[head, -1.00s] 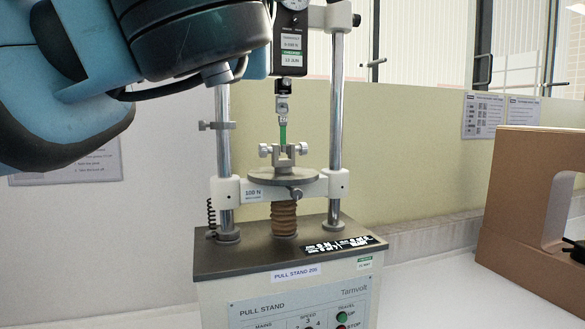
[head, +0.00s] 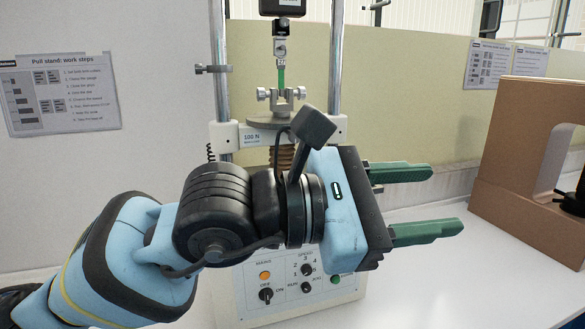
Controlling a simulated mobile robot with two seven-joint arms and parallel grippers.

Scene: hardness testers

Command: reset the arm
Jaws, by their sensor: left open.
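My left gripper (head: 412,203) is in the head view, in front of the pull stand and to the right of its lower front. Its two green fingers point right and stand apart with nothing between them. My blue and black left arm comes in from the lower left and hides the middle of the pull stand (head: 300,270). Above the arm, a green piece (head: 281,75) hangs from the stand's upper hook and reaches down to the clamp (head: 281,97) on the round plate. My right gripper is not in view.
A brown box-like frame (head: 515,140) with an opening stands on the right of the white table (head: 440,275). The table between it and the stand is clear. A work-steps sheet (head: 65,95) hangs on the wall at left.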

